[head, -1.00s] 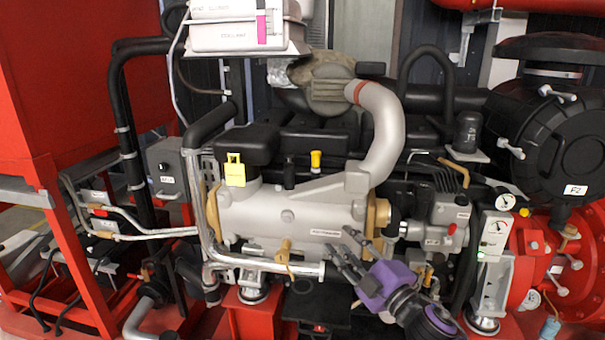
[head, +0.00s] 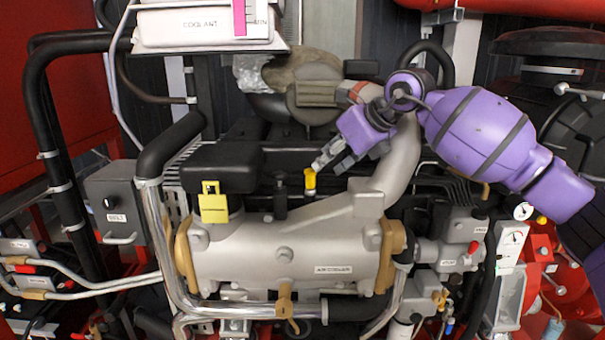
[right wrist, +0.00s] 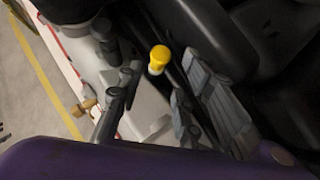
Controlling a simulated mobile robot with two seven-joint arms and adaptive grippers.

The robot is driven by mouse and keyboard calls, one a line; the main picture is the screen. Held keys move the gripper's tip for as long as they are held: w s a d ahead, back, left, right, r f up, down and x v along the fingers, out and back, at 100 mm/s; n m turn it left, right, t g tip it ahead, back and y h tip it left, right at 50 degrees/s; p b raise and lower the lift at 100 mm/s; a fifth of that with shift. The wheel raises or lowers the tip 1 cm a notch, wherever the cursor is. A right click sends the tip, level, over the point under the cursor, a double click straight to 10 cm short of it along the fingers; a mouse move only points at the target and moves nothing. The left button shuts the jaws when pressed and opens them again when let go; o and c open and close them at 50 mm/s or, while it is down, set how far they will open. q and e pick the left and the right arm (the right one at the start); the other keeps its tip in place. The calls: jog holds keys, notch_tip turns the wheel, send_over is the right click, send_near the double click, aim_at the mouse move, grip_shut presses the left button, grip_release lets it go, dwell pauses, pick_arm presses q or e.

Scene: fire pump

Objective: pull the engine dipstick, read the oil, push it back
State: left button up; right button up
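The yellow knob (head: 310,181), which looks like the dipstick handle, stands upright behind the grey engine cooler body (head: 280,245). My right gripper (head: 324,166) is just above and to the right of it, coming in from the upper right. In the right wrist view the same yellow knob (right wrist: 159,59) shows beyond the spread fingers of my right gripper (right wrist: 158,88). The fingers are apart with nothing between them. The rod below the knob is hidden, so no oil mark shows. My left gripper is not in view.
A black-capped post (head: 280,190) stands close to the left of the yellow knob. A yellow lock-shaped tag (head: 213,205) hangs further left. The thick grey pipe (head: 401,160) rises close to the right, partly behind my gripper. A coolant tank (head: 205,24) is above.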

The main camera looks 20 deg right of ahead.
aim_at(314, 174)
jog(key=shift+a+f, duration=0.25)
jog(key=shift+f, duration=0.3)
jog(key=x, duration=0.4)
jog(key=shift+w+a+f, duration=0.15)
jog(key=shift+w, duration=0.25)
jog(key=shift+w+a+f, duration=0.1)
jog(key=shift+w+f, duration=0.15)
jog(key=shift+f, duration=0.05)
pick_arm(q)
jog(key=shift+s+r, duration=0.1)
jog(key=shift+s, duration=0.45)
pick_arm(e)
jog(key=shift+w+a+f, duration=0.1)
jog(key=shift+f, duration=0.1)
jog(key=c, duration=0.8)
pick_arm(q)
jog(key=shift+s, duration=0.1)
pick_arm(e)
grip_shut()
